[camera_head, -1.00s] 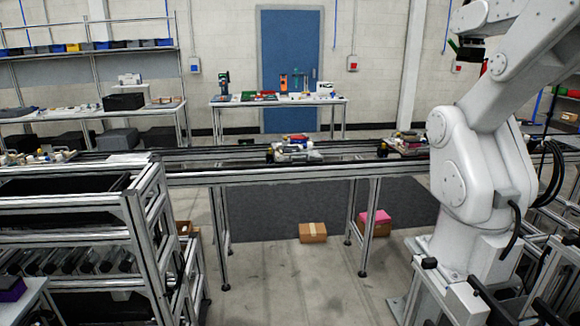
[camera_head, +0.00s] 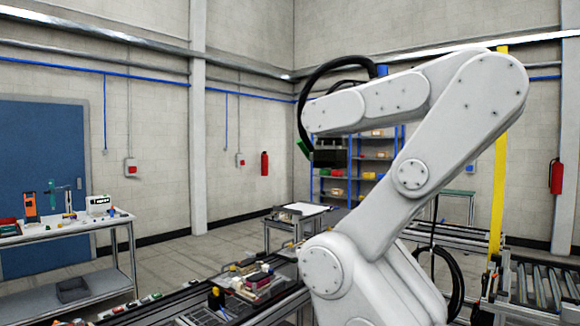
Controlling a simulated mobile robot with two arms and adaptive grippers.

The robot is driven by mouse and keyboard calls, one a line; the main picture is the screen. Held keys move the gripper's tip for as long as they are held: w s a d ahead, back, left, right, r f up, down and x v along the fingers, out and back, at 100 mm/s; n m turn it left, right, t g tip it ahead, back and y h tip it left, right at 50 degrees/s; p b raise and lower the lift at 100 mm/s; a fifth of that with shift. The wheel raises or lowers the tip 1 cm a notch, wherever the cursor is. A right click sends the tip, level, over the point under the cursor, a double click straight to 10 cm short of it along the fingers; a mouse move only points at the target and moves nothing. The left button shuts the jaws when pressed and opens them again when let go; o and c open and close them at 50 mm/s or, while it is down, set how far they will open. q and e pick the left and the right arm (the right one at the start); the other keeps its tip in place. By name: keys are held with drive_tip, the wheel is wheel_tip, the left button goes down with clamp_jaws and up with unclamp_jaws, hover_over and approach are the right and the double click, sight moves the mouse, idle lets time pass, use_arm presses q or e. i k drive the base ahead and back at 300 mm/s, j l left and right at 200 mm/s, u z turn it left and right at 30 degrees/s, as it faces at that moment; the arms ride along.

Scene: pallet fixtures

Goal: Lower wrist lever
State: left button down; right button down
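A large white industrial arm (camera_head: 415,145) stands at the right of centre in the head view. Its upper link rises to the upper right, and its forearm bends back to the left. A black tool head (camera_head: 328,155) with a small green part hangs at its wrist end. A black cable loops above the wrist. I cannot make out a wrist lever at this size. Neither of my grippers is in view.
A conveyor (camera_head: 185,308) with a loaded pallet fixture (camera_head: 252,284) runs at the lower middle. A workbench (camera_head: 75,233) stands at left before a blue door (camera_head: 45,180). Shelving (camera_head: 370,160) and a yellow post (camera_head: 498,150) stand behind the arm. Open floor lies between bench and conveyor.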

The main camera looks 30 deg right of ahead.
sight(306, 151)
drive_tip(key=i+z, duration=0.95)
drive_tip(key=i+j+z, duration=0.25)
drive_tip(key=z, duration=0.25)
drive_tip(key=i+j+z, duration=0.9)
drive_tip(key=k, duration=0.1)
